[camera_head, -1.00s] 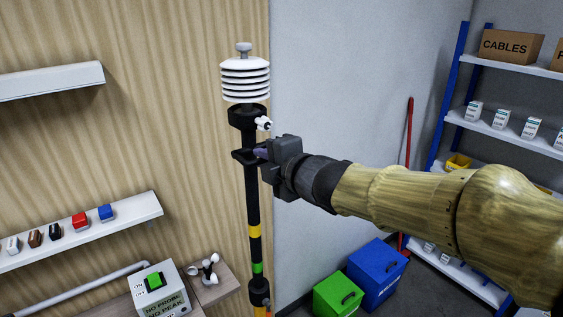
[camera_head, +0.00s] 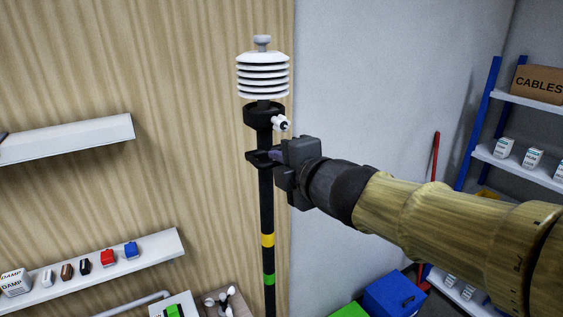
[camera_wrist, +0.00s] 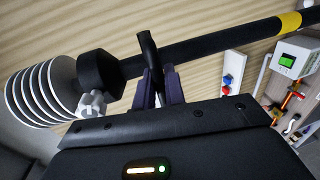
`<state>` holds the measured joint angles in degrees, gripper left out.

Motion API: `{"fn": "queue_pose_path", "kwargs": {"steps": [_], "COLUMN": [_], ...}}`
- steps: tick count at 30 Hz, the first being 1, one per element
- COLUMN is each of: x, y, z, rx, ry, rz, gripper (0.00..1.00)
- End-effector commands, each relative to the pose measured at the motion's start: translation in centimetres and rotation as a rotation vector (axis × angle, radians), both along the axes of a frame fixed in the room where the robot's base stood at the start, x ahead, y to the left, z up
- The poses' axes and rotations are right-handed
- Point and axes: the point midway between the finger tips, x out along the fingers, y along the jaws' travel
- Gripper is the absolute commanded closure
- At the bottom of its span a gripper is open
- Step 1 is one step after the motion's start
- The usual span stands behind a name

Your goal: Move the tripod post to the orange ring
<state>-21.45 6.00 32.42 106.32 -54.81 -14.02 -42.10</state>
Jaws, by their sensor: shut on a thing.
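The tripod post (camera_head: 267,205) is a black upright pole with a yellow band and a green band low on it. A white louvred sensor head (camera_head: 262,75) sits on top, above a black collar with a small white knob. My gripper (camera_head: 270,157) is shut on the post just below the collar, reaching in from the right. In the wrist view the post (camera_wrist: 220,45) runs slanted past my fingers (camera_wrist: 163,85), with the louvred head at the left. The foot of the post is out of the frame. I cannot see an orange ring in the current views.
A wall shelf (camera_head: 110,268) at lower left holds small coloured blocks. A second shelf (camera_head: 70,140) is above it. A blue bin (camera_head: 395,295) stands on the floor at lower right. A blue-framed rack (camera_head: 510,155) with boxes stands at far right.

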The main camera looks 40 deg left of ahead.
Motion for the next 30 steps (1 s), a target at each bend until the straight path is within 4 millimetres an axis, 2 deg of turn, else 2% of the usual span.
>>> {"fn": "queue_pose_path", "kwargs": {"steps": [7,8,9,10,22,30], "x": [0.1,0.1,0.1,0.1,-0.1,-1.5], "y": [0.0,-0.1,-0.1,-0.1,-0.5,-3.6], "z": [0.4,0.4,0.3,0.3,0.3,1.1], "rx": [0.006,0.006,0.005,0.005,0.001,0.001], "ry": [-0.004,-0.004,-0.004,-0.004,-0.002,-0.006], "rz": [-0.003,-0.003,-0.003,-0.003,-0.003,-0.003], "gripper": [1.00,0.83,0.75,0.72,0.72,0.72]}}
